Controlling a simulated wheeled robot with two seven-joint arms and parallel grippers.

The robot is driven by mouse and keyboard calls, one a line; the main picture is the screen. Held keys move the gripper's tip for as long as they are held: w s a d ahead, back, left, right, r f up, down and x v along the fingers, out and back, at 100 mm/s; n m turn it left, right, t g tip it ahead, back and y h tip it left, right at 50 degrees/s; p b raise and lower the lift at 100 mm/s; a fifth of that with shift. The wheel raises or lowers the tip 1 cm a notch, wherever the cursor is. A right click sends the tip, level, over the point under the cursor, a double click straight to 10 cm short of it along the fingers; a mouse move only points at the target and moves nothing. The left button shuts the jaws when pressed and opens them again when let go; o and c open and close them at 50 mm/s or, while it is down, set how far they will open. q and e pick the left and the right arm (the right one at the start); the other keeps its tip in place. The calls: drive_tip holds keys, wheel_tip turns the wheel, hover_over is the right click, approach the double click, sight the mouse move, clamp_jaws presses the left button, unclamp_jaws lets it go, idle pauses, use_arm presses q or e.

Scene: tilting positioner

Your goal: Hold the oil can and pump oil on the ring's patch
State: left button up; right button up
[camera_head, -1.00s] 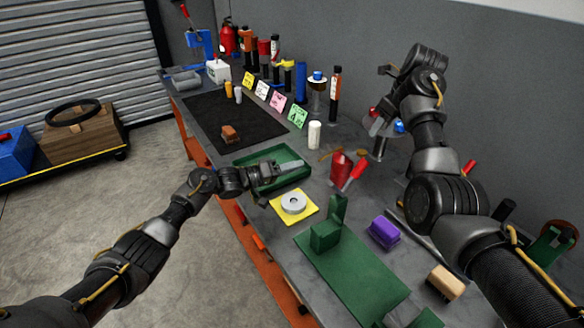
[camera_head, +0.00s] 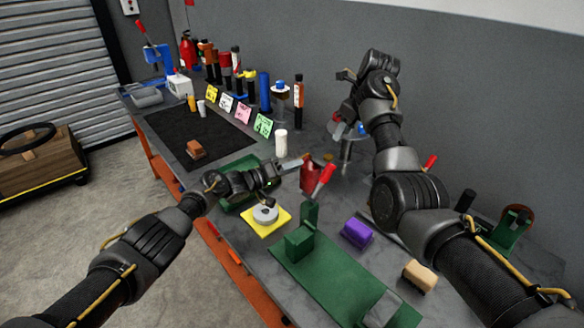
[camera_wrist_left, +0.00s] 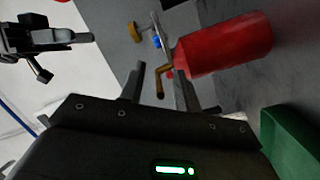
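The red can (camera_head: 311,172), with a bright red handle beside it, stands on the bench; I take it for the oil can. It lies sideways across the left wrist view (camera_wrist_left: 225,45), a brass-coloured piece at its end. My left gripper (camera_head: 293,164) is just left of the can. Its fingers (camera_wrist_left: 165,85) are apart, the brass-coloured piece showing between them; whether they touch it I cannot tell. A pale ring (camera_head: 265,214) lies on a yellow square (camera_head: 251,222), a dark spot at its upper right. My right gripper (camera_head: 348,125) is beyond the can, its fingers unclear.
A green tray (camera_head: 240,165) lies partly under my left gripper. A green plate with an upright block (camera_head: 300,240), a purple block (camera_head: 357,233) and a tan block (camera_head: 419,275) are nearer. Several bottles and coloured cards stand at the back. The dark mat (camera_head: 190,125) is mostly clear.

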use_arm(q)
clamp_jaws()
idle(0.3)
use_arm(e)
clamp_jaws()
drive_tip(key=shift+f, duration=0.1)
idle(1.5)
drive_tip(key=n+t, duration=0.2)
drive_tip(key=n, duration=0.5)
hover_over(330, 159)
drive_tip(key=s+d, duration=0.2)
wheel_tip(330, 159, down, 5)
drive_tip(key=shift+w+a+f+n+t, duration=0.35)
drive_tip(key=shift+n+t, duration=0.35)
drive_tip(key=shift+n, duration=1.55)
drive_tip(key=shift+w+a+f+n+t, duration=0.4)
drive_tip(key=shift+n+t, duration=0.3)
drive_tip(key=shift+n, duration=1.5)
drive_tip(key=shift+w+a+f+n+t, duration=0.35)
drive_tip(key=shift+n+t, duration=0.35)
drive_tip(key=shift+n, duration=1.55)
